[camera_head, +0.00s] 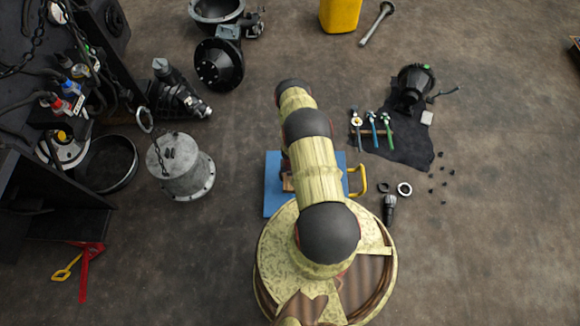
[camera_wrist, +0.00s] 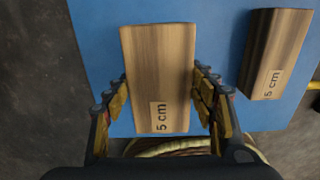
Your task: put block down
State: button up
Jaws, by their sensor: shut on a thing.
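A wooden block (camera_wrist: 160,75) marked "5 cm" sits between the fingers of my gripper (camera_wrist: 162,105) in the wrist view. The fingers touch both long sides, so my gripper is shut on it. A second wooden block (camera_wrist: 278,50), also marked "5 cm", lies to the right on the blue mat (camera_wrist: 222,40). Whether the held block touches the mat is hard to tell. In the head view my arm covers most of the blue mat (camera_head: 273,205), and my gripper is hidden. A small brown piece of wood (camera_head: 288,181) shows beside my arm.
A yellow handle (camera_head: 361,181) stands at the mat's right edge. A grey metal canister (camera_head: 180,168) is to the left. A dark cloth (camera_head: 400,145) with tools lies to the right. Floor between canister and mat is clear.

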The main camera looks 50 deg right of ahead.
jog(key=shift+w+d+f+b, duration=0.25)
jog(key=shift+f+b, duration=0.15)
jog(key=shift+b, duration=0.05)
jog(key=shift+w+d+f+b, duration=0.2)
jog(key=shift+f+b, duration=0.2)
jog(key=shift+b, duration=0.05)
jog(key=shift+f+b, duration=0.85)
jog(key=shift+f, duration=0.65)
jog(key=shift+f, duration=0.1)
jog(key=o, duration=1.4)
